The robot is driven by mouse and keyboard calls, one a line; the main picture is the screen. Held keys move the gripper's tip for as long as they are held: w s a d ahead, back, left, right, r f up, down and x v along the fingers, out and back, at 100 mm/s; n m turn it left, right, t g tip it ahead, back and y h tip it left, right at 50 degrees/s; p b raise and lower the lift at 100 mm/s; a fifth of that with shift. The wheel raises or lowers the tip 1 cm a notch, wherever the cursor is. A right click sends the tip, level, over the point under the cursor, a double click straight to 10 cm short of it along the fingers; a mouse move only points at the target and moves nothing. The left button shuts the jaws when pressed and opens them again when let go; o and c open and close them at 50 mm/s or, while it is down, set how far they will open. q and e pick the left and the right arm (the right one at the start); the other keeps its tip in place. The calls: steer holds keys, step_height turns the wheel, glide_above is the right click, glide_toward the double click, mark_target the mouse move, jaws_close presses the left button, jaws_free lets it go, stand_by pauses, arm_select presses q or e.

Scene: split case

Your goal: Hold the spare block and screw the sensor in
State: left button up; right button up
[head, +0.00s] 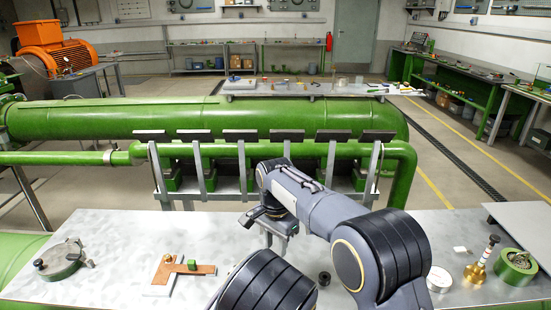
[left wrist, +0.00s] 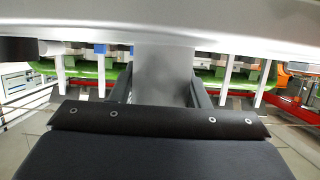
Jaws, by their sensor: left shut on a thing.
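In the left wrist view my left gripper (left wrist: 163,92) is shut on a plain grey block (left wrist: 163,72), one finger on each side of it. I cannot tell for certain that this is the spare block.
The metal table (head: 115,235) holds a round grey-green lid (head: 62,261), a copper-coloured angle piece (head: 190,268), a small black ring (head: 324,278), a white round piece (head: 438,279) and a green round part (head: 516,267). A rack with dark plates (head: 240,136) and green pipes lies beyond.

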arm_select(q)
steer(key=shift+s+f, duration=0.1)
steer(key=shift+f, duration=0.05)
steer(key=o, duration=1.2)
arm_select(e)
steer(key=shift+f, duration=0.1)
arm_select(q)
steer(key=shift+b+v, duration=0.65)
steer(key=shift+v, duration=2.15)
arm_select(e)
steer(key=shift+f, duration=0.65)
arm_select(q)
steer(key=shift+v, duration=1.65)
arm_select(e)
steer(key=shift+f, duration=0.25)
